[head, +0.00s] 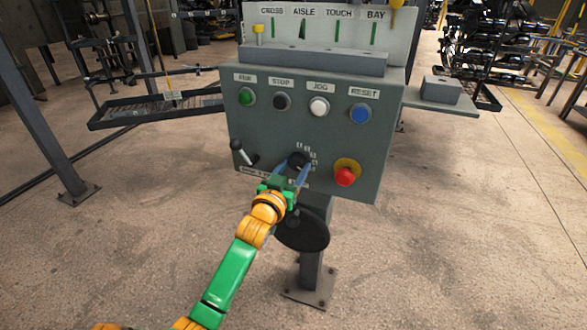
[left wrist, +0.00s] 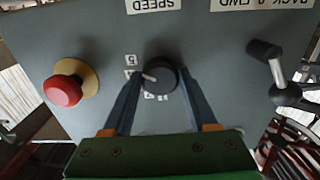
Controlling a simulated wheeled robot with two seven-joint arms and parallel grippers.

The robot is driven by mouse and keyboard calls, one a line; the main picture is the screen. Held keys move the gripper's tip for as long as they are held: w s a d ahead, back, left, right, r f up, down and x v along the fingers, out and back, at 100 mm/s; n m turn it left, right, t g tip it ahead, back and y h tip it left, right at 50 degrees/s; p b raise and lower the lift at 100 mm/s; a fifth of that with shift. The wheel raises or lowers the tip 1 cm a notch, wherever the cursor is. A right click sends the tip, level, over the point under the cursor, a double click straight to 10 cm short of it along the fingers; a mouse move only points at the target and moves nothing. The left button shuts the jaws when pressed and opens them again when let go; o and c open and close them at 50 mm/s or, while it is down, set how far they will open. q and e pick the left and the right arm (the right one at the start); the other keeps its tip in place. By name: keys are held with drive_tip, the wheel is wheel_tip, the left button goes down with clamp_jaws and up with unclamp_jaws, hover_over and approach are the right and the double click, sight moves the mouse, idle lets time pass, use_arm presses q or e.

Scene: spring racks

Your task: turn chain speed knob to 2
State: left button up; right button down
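The chain speed knob (left wrist: 160,75) is a round black knob on the grey control panel's lower middle, also seen in the head view (head: 297,160). In the left wrist view, which shows the panel upside down, its pale pointer mark faces left. Printed numbers surround it; some are hidden by a finger. My left gripper (left wrist: 159,78) has one blue finger on each side of the knob, very close to its rim; I cannot tell whether they press on it. It shows at the knob in the head view (head: 290,170). My right gripper is not in view.
A red emergency button (head: 345,177) on a yellow ring sits right of the knob, and a black lever (head: 245,154) sits left. Green, black, white and blue buttons line the row above. The panel (head: 222,112) stands on a post; floor around is open.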

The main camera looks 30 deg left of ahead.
use_arm(q)
drive_tip(key=c, duration=0.5)
drive_tip(key=shift+n, duration=0.3)
drive_tip(key=n+p, duration=0.2)
drive_tip(key=shift+d+r+n, duration=0.1)
drive_tip(key=shift+r+n, duration=0.05)
drive_tip(key=shift+n, duration=0.25)
drive_tip(key=n+p, duration=0.2)
drive_tip(key=n, duration=0.2)
drive_tip(key=shift+n, duration=0.3)
drive_tip(key=n+p, duration=0.1)
drive_tip(key=n, duration=0.3)
drive_tip(key=n+p, duration=0.1)
drive_tip(key=n, duration=0.4)
drive_tip(key=shift+n, duration=0.4)
